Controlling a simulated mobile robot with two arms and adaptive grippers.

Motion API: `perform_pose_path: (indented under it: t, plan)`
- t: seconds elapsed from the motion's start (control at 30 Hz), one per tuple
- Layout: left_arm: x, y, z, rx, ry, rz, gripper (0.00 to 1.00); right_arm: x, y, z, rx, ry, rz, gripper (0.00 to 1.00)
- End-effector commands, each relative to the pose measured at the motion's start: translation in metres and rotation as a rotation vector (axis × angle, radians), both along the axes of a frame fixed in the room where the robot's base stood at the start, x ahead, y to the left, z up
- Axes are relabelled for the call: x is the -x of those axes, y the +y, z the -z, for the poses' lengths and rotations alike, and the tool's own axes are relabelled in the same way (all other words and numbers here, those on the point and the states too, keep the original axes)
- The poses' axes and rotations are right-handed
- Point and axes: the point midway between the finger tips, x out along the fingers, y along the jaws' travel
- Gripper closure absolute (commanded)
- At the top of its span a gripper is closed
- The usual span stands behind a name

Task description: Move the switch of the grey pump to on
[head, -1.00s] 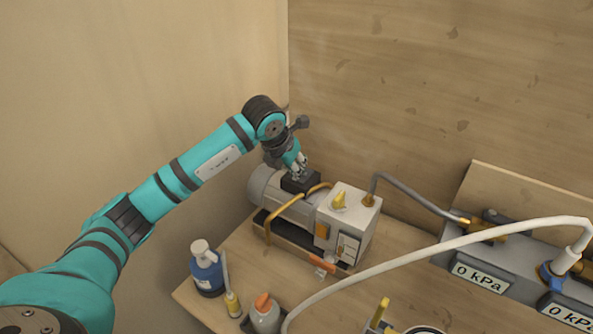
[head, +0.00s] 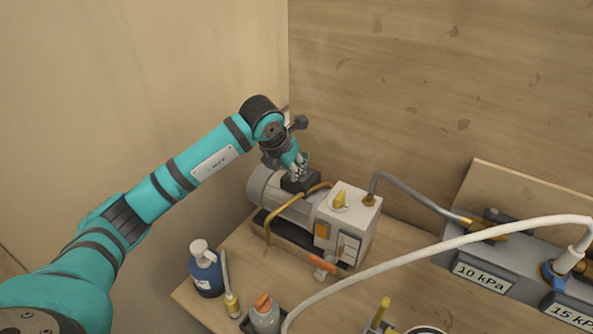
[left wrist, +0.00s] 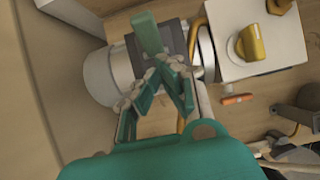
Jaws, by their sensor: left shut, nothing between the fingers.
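The grey pump (head: 288,205) stands on the bench by the corner, with a white box (head: 350,210) at its right end. A dark switch box (head: 297,183) sits on top of its motor. In the left wrist view a green switch lever (left wrist: 148,35) lies on that dark box (left wrist: 175,38). My left gripper (head: 300,175) is at the switch box from above. In the left wrist view its teal fingers (left wrist: 165,68) are shut and empty, with the tips close to the lever; I cannot tell whether they touch it. My right gripper is not in view.
Two gauges at the right read 10 kPa (head: 482,277) and 15 kPa (head: 572,318). A white hose (head: 420,253) arches across the front. A blue bottle (head: 206,270) and a grey bottle with an orange cap (head: 264,314) stand in front of the pump. Walls are close behind.

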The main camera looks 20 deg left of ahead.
Motion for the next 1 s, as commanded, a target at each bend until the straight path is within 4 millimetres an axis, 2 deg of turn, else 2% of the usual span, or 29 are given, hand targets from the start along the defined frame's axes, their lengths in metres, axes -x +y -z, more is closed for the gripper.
perform_pose_path:
  t: [0.1, 0.6, 1.0]
  plan:
    - [0.005, 0.001, -0.014, -0.001, -0.002, -0.001, 1.0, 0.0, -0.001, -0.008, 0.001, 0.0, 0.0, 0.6]
    - [0.028, 0.004, -0.056, 0.0, -0.002, 0.0, 1.0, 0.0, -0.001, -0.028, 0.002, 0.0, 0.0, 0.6]
    - [0.031, 0.005, -0.06, 0.0, -0.001, -0.001, 1.0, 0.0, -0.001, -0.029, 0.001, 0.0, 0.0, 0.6]
